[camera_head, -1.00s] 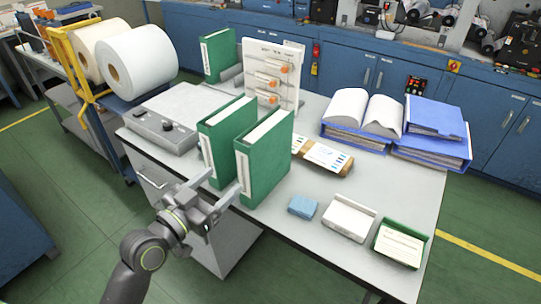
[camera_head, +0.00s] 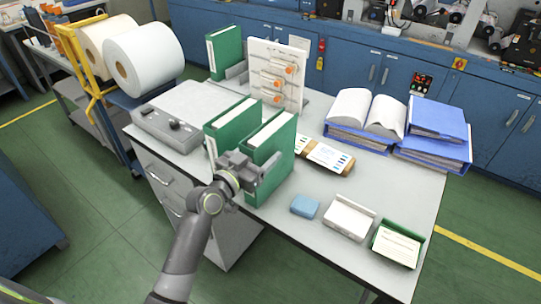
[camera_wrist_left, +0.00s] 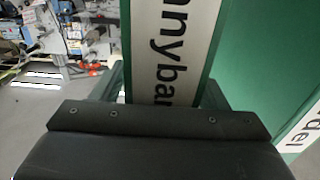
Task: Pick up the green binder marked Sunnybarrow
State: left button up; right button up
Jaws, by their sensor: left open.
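Two green binders stand upright side by side at the near left of the table. The left one, the Sunnybarrow binder (camera_head: 241,124), has a white spine label reading "nnybar" in the left wrist view (camera_wrist_left: 172,45). The right green binder (camera_head: 276,160) stands close beside it; its label, partly cut off, ends in "del" in the left wrist view (camera_wrist_left: 302,132). My left gripper (camera_head: 238,163) is open at the spines, with its fingers on either side of the Sunnybarrow spine. Contact cannot be told. The gripper hides the lower spine. My right gripper is out of view.
A third green binder (camera_head: 225,50) stands at the back beside a white panel (camera_head: 275,73). A grey device (camera_head: 172,127) lies left of the binders. A blue block (camera_head: 304,207) and white tray (camera_head: 349,216) lie to the right. Blue binders (camera_head: 437,152) lie farther right.

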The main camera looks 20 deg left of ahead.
pick_arm(q)
jog(key=shift+w+d, duration=0.1)
jog(key=shift+w, duration=0.15)
jog(key=shift+c, duration=0.5)
grip_shut()
jog(key=shift+r, duration=0.15)
